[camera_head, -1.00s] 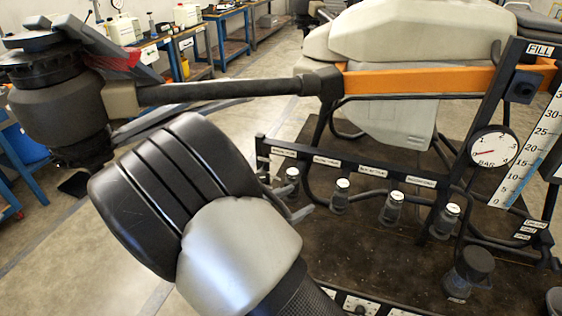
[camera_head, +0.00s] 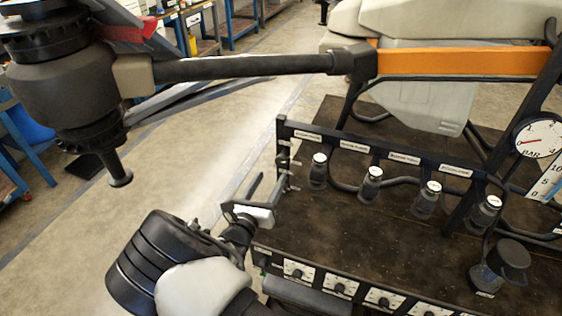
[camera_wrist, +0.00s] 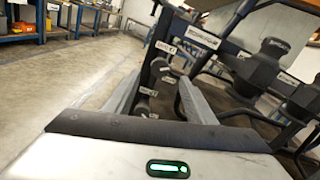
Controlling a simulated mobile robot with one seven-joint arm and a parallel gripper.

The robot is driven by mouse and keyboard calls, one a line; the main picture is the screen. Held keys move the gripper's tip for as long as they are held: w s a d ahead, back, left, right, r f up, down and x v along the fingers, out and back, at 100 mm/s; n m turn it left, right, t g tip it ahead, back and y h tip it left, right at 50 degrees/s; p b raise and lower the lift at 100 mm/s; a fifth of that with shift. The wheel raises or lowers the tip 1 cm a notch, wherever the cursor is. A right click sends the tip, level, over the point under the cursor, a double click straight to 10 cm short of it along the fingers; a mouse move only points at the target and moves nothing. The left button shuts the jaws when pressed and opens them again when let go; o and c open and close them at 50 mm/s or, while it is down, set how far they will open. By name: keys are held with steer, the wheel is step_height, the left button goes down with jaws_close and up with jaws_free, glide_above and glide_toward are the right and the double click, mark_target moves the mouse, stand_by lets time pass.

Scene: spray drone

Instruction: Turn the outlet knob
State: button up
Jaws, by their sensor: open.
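My gripper (camera_head: 267,188) is open and empty beside the left end post (camera_head: 283,160) of the dark spray frame. In the wrist view its two grey fingers flank this post (camera_wrist: 150,72), with small dark round parts and white labels between them; I cannot see any contact. The labels are too small to read, so I cannot tell which part is the outlet knob. A row of knobs on white plates (camera_head: 299,270) runs along the frame's front edge, below and right of my gripper. Several dark valves with white caps (camera_head: 318,170) stand along the labelled rail.
The drone's dark arm (camera_head: 240,68) and hanging motor (camera_head: 75,100) are above and left of my gripper. A pressure gauge (camera_head: 541,138) and a larger dark knob (camera_head: 508,258) are at right. Open floor (camera_head: 180,175) lies left of the frame.

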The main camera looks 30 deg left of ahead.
mark_target(281, 162)
steer(key=w, duration=0.6)
steer(key=w+a, duration=0.1)
steer(key=w, duration=0.2)
steer(key=shift+w+b, duration=0.3)
steer(key=shift+w, duration=0.05)
steer(key=shift+c, duration=0.4)
steer(key=c, duration=1)
steer(key=shift+o, duration=0.2)
steer(key=shift+m, duration=0.4)
steer(key=m+b, duration=0.1)
steer(key=m, duration=0.3)
steer(key=shift+d+f+m, duration=0.1)
steer(key=shift+m, duration=0.2)
steer(key=m+b, duration=0.2)
steer(key=m, duration=0.3)
steer(key=shift+d+m, duration=0.1)
steer(key=shift+m, duration=0.2)
steer(key=shift+b, duration=0.3)
